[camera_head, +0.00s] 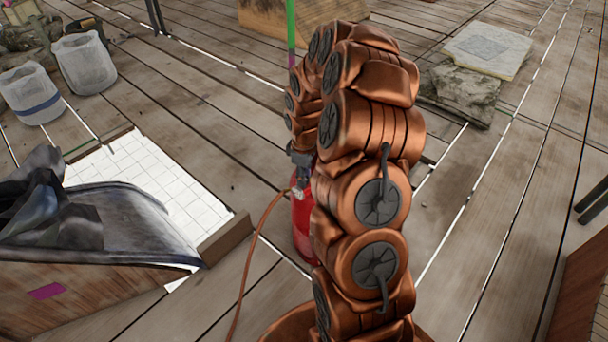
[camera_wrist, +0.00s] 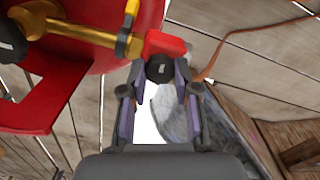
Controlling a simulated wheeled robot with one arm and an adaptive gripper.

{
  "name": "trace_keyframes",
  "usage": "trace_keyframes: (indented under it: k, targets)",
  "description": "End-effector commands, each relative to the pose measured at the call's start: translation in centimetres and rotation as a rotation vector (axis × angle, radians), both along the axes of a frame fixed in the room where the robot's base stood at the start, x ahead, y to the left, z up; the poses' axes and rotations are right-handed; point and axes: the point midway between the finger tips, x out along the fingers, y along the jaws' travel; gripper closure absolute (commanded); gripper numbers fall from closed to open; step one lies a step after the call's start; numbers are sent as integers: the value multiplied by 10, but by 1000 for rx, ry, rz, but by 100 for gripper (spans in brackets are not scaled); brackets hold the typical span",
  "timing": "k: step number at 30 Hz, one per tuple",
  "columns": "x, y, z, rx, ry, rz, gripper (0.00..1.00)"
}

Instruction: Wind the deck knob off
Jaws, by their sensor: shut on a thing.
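A dark round knob (camera_wrist: 160,69) sits at the end of a red fitting (camera_wrist: 163,44) on a brass valve stem (camera_wrist: 90,38), in the wrist view. My gripper (camera_wrist: 161,80) has its two fingers on either side of this knob and is shut on it. The brass stem belongs to a red cylinder (camera_wrist: 120,22), which also shows in the head view (camera_head: 303,228), standing on the deck behind my arm. A second dark knob (camera_wrist: 10,42) is at the left edge of the wrist view. In the head view my arm hides much of the cylinder.
An orange hose (camera_head: 252,262) runs over the deck beside the cylinder. A grey tarp (camera_head: 110,225) lies on a wooden crate at left, next to a white tiled panel (camera_head: 135,175).

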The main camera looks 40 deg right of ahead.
Motion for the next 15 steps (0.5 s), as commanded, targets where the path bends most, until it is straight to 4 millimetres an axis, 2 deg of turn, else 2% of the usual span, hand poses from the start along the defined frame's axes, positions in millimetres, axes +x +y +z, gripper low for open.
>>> trace_keyframes:
  k: [15]
  targets:
    - [2,-1,1,-1,-6,-107,100]
